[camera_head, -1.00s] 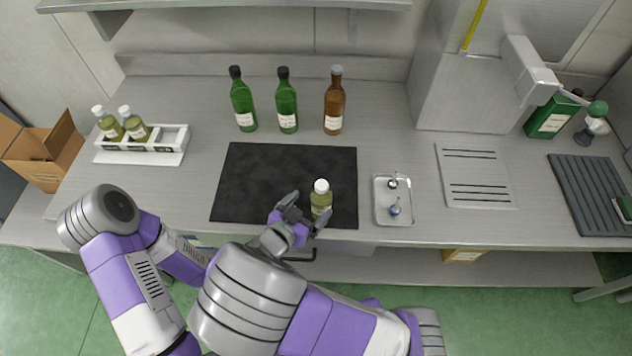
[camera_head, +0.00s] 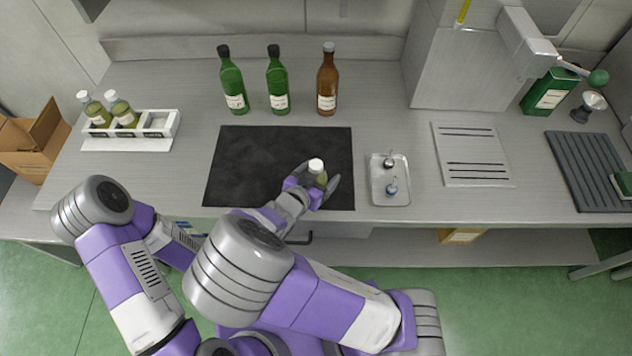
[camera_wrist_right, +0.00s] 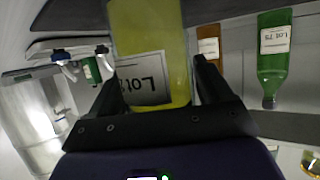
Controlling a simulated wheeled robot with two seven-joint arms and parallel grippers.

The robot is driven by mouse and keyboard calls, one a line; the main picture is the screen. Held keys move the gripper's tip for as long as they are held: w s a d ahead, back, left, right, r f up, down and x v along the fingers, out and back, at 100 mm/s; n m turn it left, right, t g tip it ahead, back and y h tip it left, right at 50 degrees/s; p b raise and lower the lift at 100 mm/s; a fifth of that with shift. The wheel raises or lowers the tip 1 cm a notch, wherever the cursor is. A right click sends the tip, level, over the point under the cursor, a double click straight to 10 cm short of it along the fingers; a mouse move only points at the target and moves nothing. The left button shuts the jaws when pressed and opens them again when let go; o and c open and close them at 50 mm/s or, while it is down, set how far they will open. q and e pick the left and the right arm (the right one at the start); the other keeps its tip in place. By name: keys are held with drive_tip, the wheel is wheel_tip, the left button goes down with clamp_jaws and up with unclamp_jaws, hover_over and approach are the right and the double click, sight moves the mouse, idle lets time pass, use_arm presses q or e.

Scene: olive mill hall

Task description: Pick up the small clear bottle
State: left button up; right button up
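The small clear bottle (camera_head: 320,177), with yellow-green contents and a white cap, stands upright near the front right of the black mat (camera_head: 240,165). My right gripper (camera_head: 317,184) is open around it, one finger on each side. In the right wrist view the bottle (camera_wrist_right: 150,50), with its "Lot" label, fills the space between my right gripper's dark fingers (camera_wrist_right: 155,80). A narrow gap shows beside the right-hand finger. My left gripper is not in view.
Two green bottles (camera_head: 232,85) and a brown bottle (camera_head: 327,85) stand behind the mat. A white rack (camera_head: 160,128) holds two similar bottles at left. The mat's left side is clear.

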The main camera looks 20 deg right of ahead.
drive_tip(key=c, duration=1)
drive_tip(key=shift+r, duration=0.1)
